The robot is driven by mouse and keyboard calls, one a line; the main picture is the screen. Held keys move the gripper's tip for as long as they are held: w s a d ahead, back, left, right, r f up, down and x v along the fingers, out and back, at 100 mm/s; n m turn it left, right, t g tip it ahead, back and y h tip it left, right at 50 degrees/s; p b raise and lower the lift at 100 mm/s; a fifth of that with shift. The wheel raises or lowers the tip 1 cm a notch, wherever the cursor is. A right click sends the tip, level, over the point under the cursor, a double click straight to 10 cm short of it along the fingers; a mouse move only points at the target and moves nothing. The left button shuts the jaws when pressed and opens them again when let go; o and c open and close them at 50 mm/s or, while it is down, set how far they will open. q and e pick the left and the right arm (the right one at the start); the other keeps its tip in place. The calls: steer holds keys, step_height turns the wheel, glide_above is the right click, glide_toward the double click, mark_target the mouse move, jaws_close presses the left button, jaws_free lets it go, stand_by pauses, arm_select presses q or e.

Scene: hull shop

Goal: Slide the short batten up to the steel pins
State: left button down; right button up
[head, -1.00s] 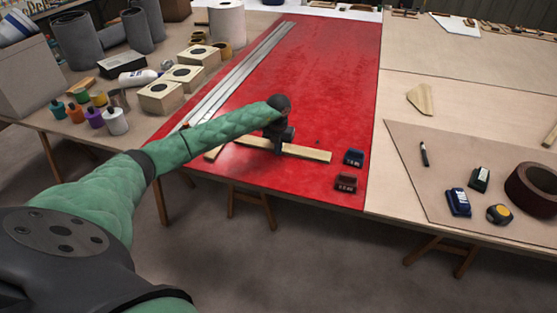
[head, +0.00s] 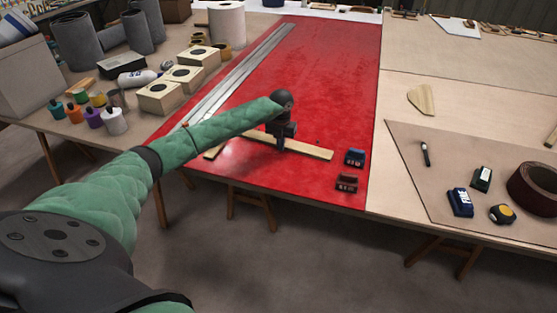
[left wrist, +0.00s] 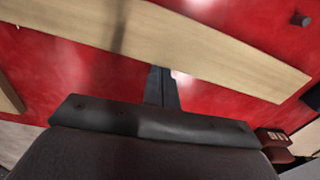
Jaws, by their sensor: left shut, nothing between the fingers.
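A pale wooden batten (head: 308,149) lies slantwise on the red table top, its left part hidden behind my left arm. It crosses the top of the left wrist view (left wrist: 215,50). My left gripper (head: 281,146) is shut and empty, pointing down at the batten's near side. In the left wrist view the fingertips (left wrist: 161,75) are at the batten's near edge; contact looks likely but is not certain. One small dark pin (head: 318,141) stands beyond the batten, apart from it, and shows as a short grey cylinder in the left wrist view (left wrist: 300,20). My right gripper is not visible.
Another wooden piece (head: 213,152) lies left of the batten, partly behind my arm. A blue block (head: 355,157) and a dark red block (head: 346,183) sit near the right edge. Long metal strips (head: 240,70) lie at left. The red surface beyond is clear.

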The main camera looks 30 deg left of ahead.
arm_select(q)
steer(key=shift+w+a+b, duration=0.15)
steer(key=shift+w+b, duration=0.2)
steer(key=shift+w, duration=0.25)
steer(key=shift+w+a, duration=0.1)
steer(key=shift+w, duration=0.25)
steer(key=shift+w+b, duration=0.2)
steer(key=shift+b, duration=0.1)
steer(key=shift+s, duration=0.1)
steer(key=shift+s+r+p, duration=0.2)
steer(key=shift+s+p, duration=0.1)
steer(key=shift+p, duration=0.05)
steer(key=shift+s+d+r+p, duration=0.2)
steer(key=shift+s+p, duration=0.1)
steer(key=shift+s, duration=0.25)
steer(key=shift+s+d+r+p, duration=0.15)
steer(key=shift+s+p, duration=0.1)
steer(key=shift+s, duration=0.25)
step_height(320, 180, up, 8)
steer(key=p, duration=0.3)
steer(key=shift+f, duration=0.1)
